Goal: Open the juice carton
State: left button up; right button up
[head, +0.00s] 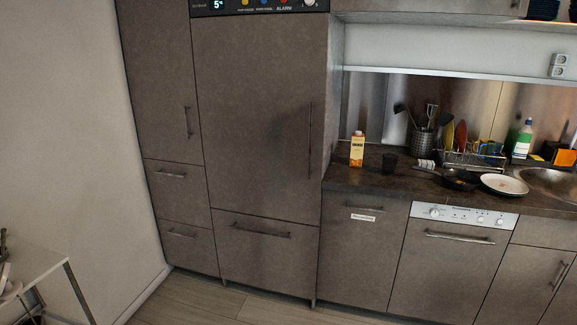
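The juice carton (357,151) stands upright on the dark countertop (365,180), near its left end beside the tall cabinet. It is orange and yellow with a pale top. It is too small to tell how its cap stands. Neither of my grippers shows in the head view.
Further right are a utensil holder (422,142), a dish rack (475,158), a pan (459,180), a white plate (504,185) and a sink (553,184). The floor (215,298) before the cabinets looks clear; a white table (35,272) stands lower left.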

aim_at(357, 146)
jog(key=i+l, duration=0.15)
jog(key=l, duration=0.25)
jog(key=i+l, duration=0.1)
jog(key=l, duration=0.25)
jog(key=i+l+z, duration=0.1)
jog(key=l, duration=0.3)
jog(key=i+l, duration=0.2)
jog(key=l, duration=0.2)
